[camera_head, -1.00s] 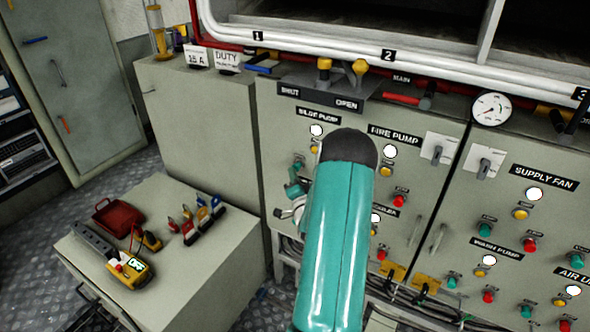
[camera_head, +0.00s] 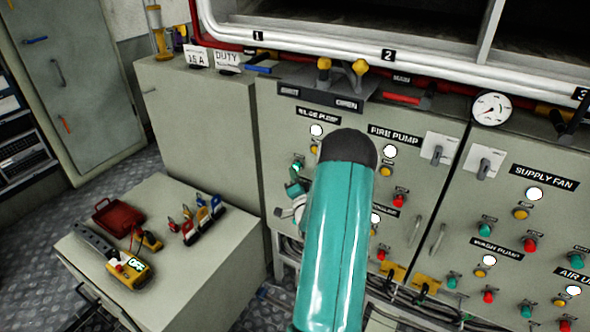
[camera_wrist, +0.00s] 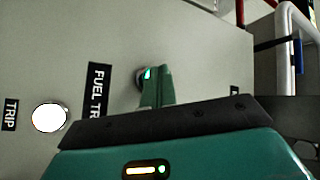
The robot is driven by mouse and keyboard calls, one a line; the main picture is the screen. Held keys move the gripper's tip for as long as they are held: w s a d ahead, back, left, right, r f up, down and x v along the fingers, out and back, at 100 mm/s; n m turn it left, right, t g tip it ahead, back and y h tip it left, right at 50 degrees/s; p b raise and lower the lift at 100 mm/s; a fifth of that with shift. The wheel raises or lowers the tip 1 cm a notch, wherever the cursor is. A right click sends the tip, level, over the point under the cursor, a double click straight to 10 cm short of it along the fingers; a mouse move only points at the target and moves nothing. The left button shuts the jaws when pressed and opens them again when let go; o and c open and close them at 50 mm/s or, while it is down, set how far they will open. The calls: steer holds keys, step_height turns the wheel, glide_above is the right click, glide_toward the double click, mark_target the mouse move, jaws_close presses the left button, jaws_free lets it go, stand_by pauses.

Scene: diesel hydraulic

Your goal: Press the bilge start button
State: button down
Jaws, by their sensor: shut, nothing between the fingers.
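The bilge pump group sits under a black "BILGE PUMP" label (camera_head: 318,115), with a white lamp (camera_head: 316,130) and a yellow button (camera_head: 314,149) below it. A green button (camera_head: 296,167) is at the lower left of that group. My gripper (camera_head: 294,187) is just below the green button in the head view, partly hidden by my teal arm. In the wrist view my gripper (camera_wrist: 157,72) has its green fingers together, with tips at the green button (camera_wrist: 147,73), which shows a bright green spot. I cannot tell whether the tips touch it. The group's right side is hidden behind my arm.
Yellow-handled valves (camera_head: 342,68) stick out above the panel. A low cabinet (camera_head: 200,265) with tools stands at the left.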

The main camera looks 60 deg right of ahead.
steer(key=shift+s+a, duration=0.1)
steer(key=shift+a, duration=0.8)
steer(key=a, duration=0.4)
steer(key=shift+s+a, duration=0.2)
steer(key=shift+a, duration=0.15)
stand_by(0.5)
